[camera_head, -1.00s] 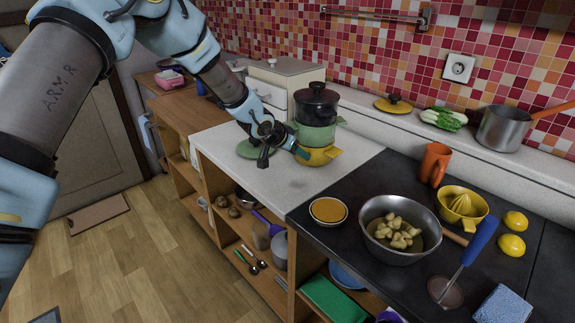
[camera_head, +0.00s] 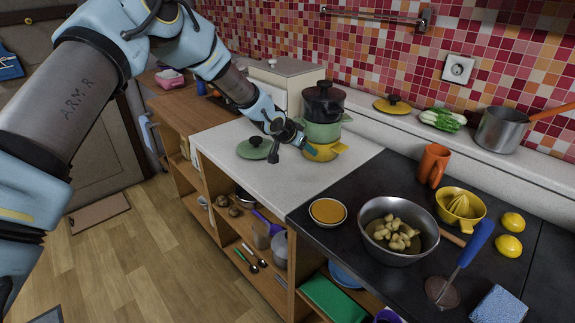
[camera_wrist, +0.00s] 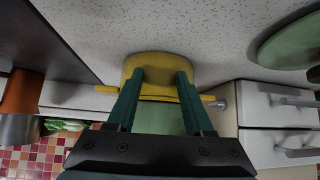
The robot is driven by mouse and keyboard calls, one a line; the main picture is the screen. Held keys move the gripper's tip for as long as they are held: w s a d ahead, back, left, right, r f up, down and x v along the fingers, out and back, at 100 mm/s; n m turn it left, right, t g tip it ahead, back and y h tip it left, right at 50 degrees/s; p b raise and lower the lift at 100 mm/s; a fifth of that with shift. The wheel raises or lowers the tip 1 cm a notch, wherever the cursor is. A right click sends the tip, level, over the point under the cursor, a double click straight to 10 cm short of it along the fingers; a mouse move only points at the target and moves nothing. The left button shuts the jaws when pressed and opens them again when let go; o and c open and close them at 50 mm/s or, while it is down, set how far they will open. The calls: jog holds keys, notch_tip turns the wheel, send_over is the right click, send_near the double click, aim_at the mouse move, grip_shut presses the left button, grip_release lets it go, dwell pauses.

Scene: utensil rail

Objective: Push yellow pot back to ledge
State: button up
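The yellow pot (camera_head: 326,154) stands on the white counter (camera_head: 235,178) at the bottom of a stack. A green pot (camera_head: 320,131) and a dark lidded pot (camera_head: 323,101) sit above it. My gripper (camera_head: 309,152) is low at the yellow pot's near side. In the wrist view, which is upside down, my gripper (camera_wrist: 161,74) has its two teal fingers apart, tips against or just before the yellow pot's wall (camera_wrist: 160,60). Nothing is between them. The raised ledge (camera_head: 363,107) runs along the wall behind; the gap to the pot is hard to judge.
A green lid (camera_head: 255,148) lies left of my gripper. A white drawer cabinet (camera_head: 289,83) stands behind the stack. On the ledge are a yellow lid (camera_head: 392,104), leeks (camera_head: 443,120) and a saucepan (camera_head: 503,129).

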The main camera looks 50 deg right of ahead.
jog(key=shift+w+d+p, duration=0.15)
jog(key=shift+d+p, duration=0.45)
jog(key=shift+d, duration=2)
jog(key=shift+w+d, duration=0.1)
jog(key=shift+d, duration=1.4)
jog(key=shift+d+f+b, duration=0.1)
jog(key=shift+d+b, duration=0.9)
jog(key=shift+d, duration=0.15)
jog(key=shift+w+d+b, duration=0.1)
jog(key=shift+d+b, duration=0.55)
jog(key=shift+d, duration=0.15)
